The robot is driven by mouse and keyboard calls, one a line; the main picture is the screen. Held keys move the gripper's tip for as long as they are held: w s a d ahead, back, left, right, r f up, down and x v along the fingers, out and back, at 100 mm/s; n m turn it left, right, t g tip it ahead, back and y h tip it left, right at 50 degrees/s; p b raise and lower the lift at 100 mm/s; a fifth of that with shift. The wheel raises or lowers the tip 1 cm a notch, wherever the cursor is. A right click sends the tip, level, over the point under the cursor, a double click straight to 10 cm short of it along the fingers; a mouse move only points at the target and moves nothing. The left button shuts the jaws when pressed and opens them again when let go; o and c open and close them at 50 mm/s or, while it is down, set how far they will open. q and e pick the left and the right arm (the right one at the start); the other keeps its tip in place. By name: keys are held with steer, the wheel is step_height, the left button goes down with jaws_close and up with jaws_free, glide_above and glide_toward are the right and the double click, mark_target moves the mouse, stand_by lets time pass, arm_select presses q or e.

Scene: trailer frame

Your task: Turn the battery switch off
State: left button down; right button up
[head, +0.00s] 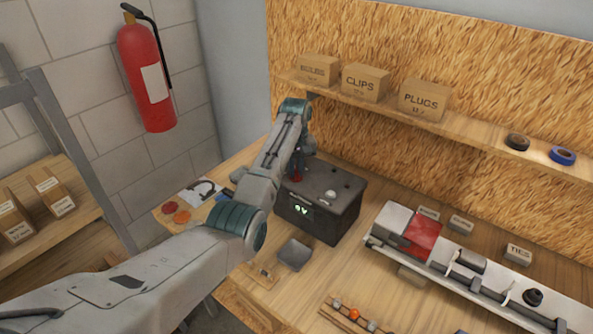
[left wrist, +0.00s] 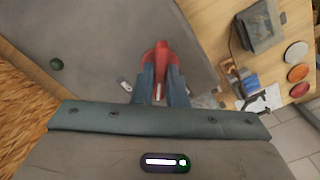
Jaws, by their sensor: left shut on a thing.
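The dark battery box (head: 322,208) stands on the bench, with a green readout (head: 301,209) on its front that is too small to read surely. The red battery switch (head: 297,174) is on its top, at the left end. My left gripper (head: 302,158) comes down over the switch from above. In the left wrist view its two fingers (left wrist: 160,90) are shut on the red switch (left wrist: 161,55), one on each side of the handle. The fingers hide part of the switch, so its exact angle is hard to tell. My right gripper is not in view.
A metal rail with a red block (head: 422,234) lies right of the box. A small grey block (head: 294,254) sits in front of it. Boxes labelled CLIPS (head: 365,83) and PLUGS (head: 424,99) stand on the shelf above. A fire extinguisher (head: 146,80) hangs at left.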

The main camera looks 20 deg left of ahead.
arm_select(q)
steer(key=shift+r+n, duration=0.1)
steer(key=shift+n, duration=0.4)
steer(key=n, duration=0.3)
steer(key=shift+a, duration=0.1)
steer(key=shift+n, duration=2.4)
steer(key=c, duration=1.5)
jaws_free()
steer(key=shift+o, duration=0.7)
steer(key=shift+s, duration=0.15)
steer(key=shift+r, duration=0.1)
